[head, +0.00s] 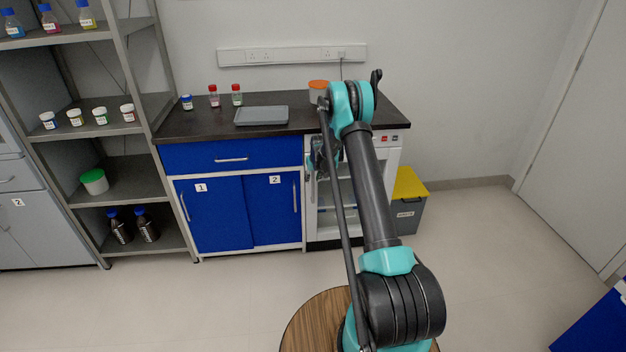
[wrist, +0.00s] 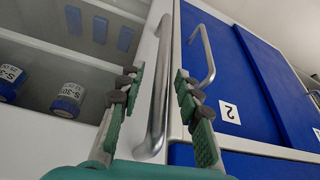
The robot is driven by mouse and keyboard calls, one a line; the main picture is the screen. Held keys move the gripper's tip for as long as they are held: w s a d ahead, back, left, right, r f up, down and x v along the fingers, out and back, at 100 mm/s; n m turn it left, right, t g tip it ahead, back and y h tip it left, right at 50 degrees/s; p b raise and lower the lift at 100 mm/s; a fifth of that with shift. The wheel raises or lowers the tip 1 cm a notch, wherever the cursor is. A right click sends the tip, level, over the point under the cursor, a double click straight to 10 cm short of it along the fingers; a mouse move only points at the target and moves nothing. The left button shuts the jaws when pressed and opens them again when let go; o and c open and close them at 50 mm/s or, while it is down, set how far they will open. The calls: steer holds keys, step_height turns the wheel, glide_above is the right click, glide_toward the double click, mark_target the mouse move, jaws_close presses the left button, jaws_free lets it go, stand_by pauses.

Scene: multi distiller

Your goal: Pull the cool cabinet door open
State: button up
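The cool cabinet (head: 393,163) is a white unit with a glass front under the right end of the bench. Its door (wrist: 75,50) looks shut, and labelled bottles (wrist: 66,98) show through the glass in the wrist view. The door's silver bar handle (wrist: 161,80) runs between the two fingers of my gripper (wrist: 158,74). The fingers are apart, with a gap visible on each side of the bar. In the head view my gripper (head: 322,158) is at the left edge of the cabinet front, partly hidden by my arm.
Blue cupboard doors (head: 222,212) and a drawer (head: 232,158) adjoin the cabinet on the left; a cupboard handle (wrist: 206,55) is close to my right finger. A grey bin with a yellow lid (head: 408,190) stands to the right. The floor in front is clear.

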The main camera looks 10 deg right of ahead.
steer(key=shift+c, duration=0.3)
jaws_close()
stand_by(0.3)
